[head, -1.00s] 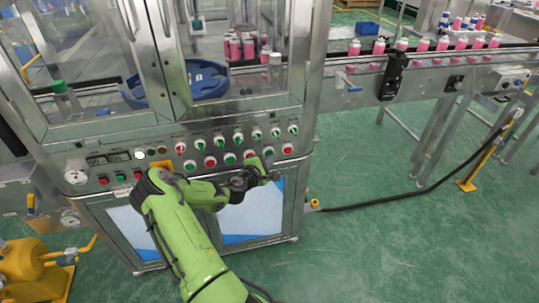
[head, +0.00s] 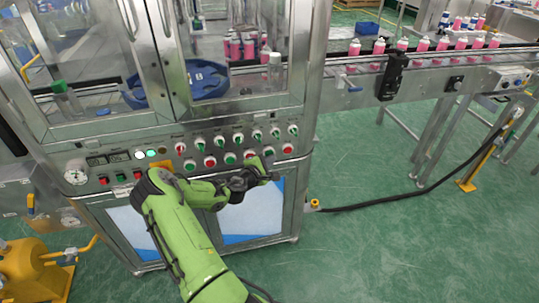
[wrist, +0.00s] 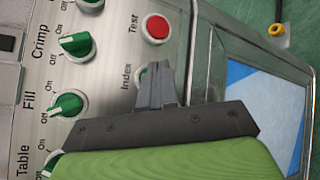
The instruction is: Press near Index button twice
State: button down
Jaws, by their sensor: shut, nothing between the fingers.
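The Index button (wrist: 140,77) is green and sits beside its "Index" label in the wrist view. It is partly hidden behind my fingers. My gripper (wrist: 157,66) is shut and empty, with its fingertips over or right beside the button. I cannot tell whether they touch it. In the head view my gripper (head: 258,164) is in front of the lower button row, near the right end of the panel.
A red Test button (wrist: 157,28) is close to my fingertips. Green Crimp (wrist: 76,44) and Fill (wrist: 68,105) knobs are to the left. The machine's blue carousel (head: 207,80) is behind glass doors. A conveyor with pink cans (head: 422,45) runs to the right.

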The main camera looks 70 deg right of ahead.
jog(key=shift+s+a, duration=0.25)
jog(key=shift+a, duration=0.2)
jog(key=s+a, duration=0.1)
jog(key=a, duration=0.2)
jog(key=s+a, duration=0.1)
jog(key=shift+s+a+b, duration=0.15)
jog(key=shift+s+b, duration=0.15)
jog(key=shift+b, duration=0.05)
dwell(0.9)
